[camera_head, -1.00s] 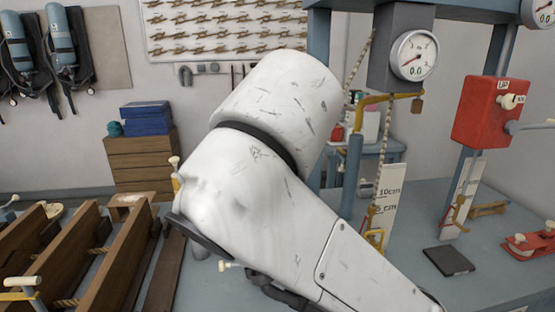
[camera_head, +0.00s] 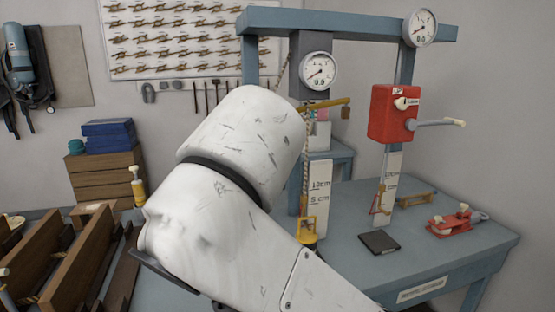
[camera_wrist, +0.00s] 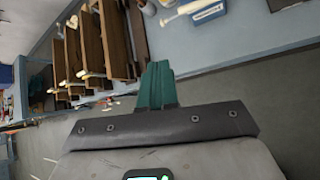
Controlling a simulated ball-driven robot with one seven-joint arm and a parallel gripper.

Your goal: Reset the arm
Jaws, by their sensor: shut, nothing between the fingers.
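My gripper (camera_wrist: 157,85) shows in the wrist view as two green fingers pressed together, shut with nothing between them. It points over the grey floor beside a blue-grey bench edge and touches nothing that I can see. In the head view my white scuffed arm fills the middle and lower part, bent at a joint. My gripper is not visible there.
A blue bench (camera_head: 440,245) at right carries a frame with gauges (camera_head: 319,70), a red box with a lever (camera_head: 394,112), a black plate (camera_head: 379,242) and a red clamp (camera_head: 457,222). Wooden racks (camera_head: 75,265) stand at left, close to my arm.

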